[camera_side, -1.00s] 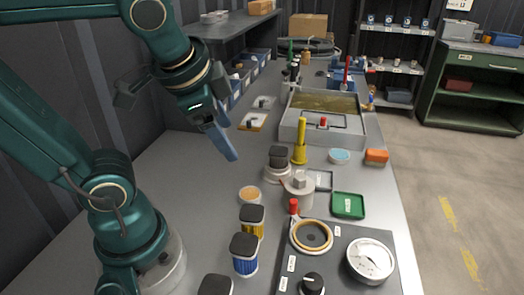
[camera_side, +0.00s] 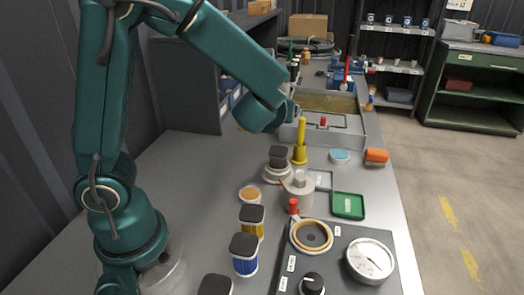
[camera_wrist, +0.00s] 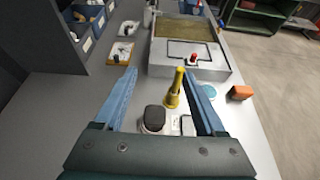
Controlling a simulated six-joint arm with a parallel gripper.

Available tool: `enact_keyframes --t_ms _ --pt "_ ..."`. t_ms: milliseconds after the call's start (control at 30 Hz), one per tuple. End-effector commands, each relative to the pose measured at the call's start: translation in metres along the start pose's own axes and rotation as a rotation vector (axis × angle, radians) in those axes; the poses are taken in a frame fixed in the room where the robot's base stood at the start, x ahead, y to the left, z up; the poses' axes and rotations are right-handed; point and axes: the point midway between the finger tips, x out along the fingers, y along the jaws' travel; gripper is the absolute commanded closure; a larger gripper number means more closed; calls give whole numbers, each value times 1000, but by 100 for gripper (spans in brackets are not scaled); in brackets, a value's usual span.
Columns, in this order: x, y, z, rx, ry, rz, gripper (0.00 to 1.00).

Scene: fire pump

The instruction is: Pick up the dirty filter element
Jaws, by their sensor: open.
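A dark-capped cylinder (camera_side: 278,156) stands upright on a round pale base in mid-bench; it looks most like the dirty filter element, but I cannot be sure. It also shows in the wrist view (camera_wrist: 154,117), low and left of centre between the fingers. My gripper (camera_wrist: 161,77) is open, its two blue fingers spread wide and apart from it, with nothing held. In the side view my wrist hides the fingers. A yellow filter (camera_side: 251,220) and a blue filter (camera_side: 244,255), both dark-capped, stand nearer the side camera.
A yellow cone-like post (camera_side: 300,142) stands close beside the dark-capped cylinder. Behind is a grey basin (camera_side: 350,132) of murky liquid. A pale blue disc (camera_side: 340,156), orange block (camera_side: 376,156), green tray (camera_side: 348,205) and gauge panel (camera_side: 345,245) lie right. The bench's left side is clear.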

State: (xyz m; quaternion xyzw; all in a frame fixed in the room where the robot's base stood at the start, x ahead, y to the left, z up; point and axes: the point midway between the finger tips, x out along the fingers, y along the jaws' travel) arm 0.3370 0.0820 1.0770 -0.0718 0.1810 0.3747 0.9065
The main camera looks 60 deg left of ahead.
Motion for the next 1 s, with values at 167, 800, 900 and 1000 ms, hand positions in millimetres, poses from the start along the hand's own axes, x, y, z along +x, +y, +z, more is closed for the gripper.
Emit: enact_keyframes --t_ms 167,800,900,1000 --pt "15 0 -38 11 7 3 28" --pt "61 0 -114 -8 1 4 28" --pt "75 2 -113 -8 1 5 28" --pt "86 1 -113 -9 2 3 28"
